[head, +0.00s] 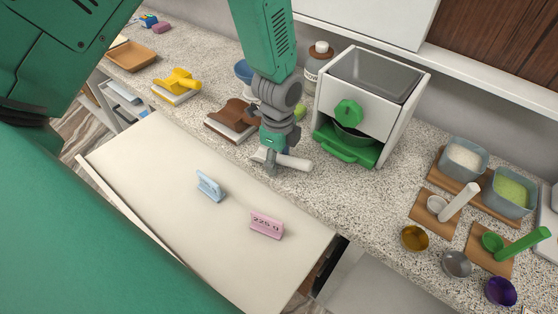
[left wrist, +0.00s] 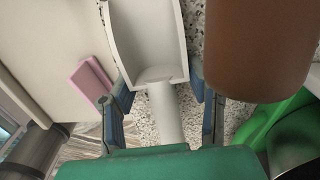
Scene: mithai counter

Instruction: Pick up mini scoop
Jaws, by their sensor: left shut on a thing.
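A white scoop with a round handle (head: 293,162) is in my left gripper (head: 271,168), over the front edge of the speckled counter near the pale panel. In the left wrist view, its open trough (left wrist: 147,35) is at the top and its handle runs down between the blue-grey fingers of the left gripper (left wrist: 163,115). The gripper is shut on the scoop. In the head view the gripper hides part of the scoop. My right gripper is not in view.
A brown scoop (head: 233,115) and a yellow scoop (head: 177,79) lie left of the gripper. A white box with a green knob (head: 348,111) stands to the right. The pale panel (head: 150,160) bears a blue tag (head: 210,186) and a pink tag (head: 267,225). Small bowls stand at far right.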

